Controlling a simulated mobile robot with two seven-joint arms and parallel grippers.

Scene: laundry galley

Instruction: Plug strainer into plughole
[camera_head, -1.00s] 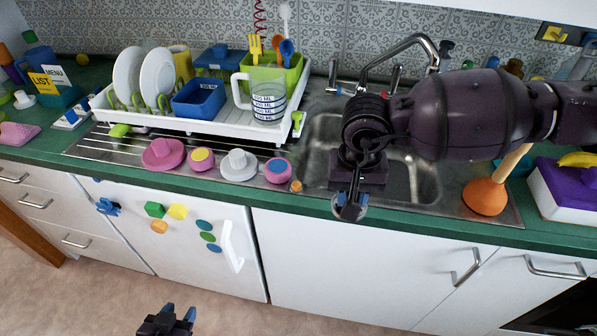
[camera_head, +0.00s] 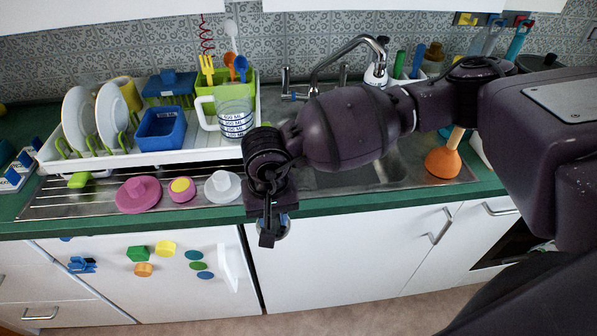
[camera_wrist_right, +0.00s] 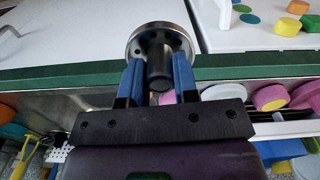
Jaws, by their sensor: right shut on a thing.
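The strainer (camera_wrist_right: 160,40) is a round metal disc with holes and a dark knob. In the right wrist view my right gripper (camera_wrist_right: 158,82) is shut on the knob between its blue fingertips. In the head view my right gripper (camera_head: 272,228) hangs at the front edge of the counter, left of the sink basin, and mostly hides the strainer. The steel sink (camera_head: 393,168) is behind and right of the gripper, partly covered by my right arm. The plughole is not visible. My left gripper is not in view.
A white dish rack (camera_head: 108,160) holds plates, a blue tub and a measuring jug (camera_head: 236,118).

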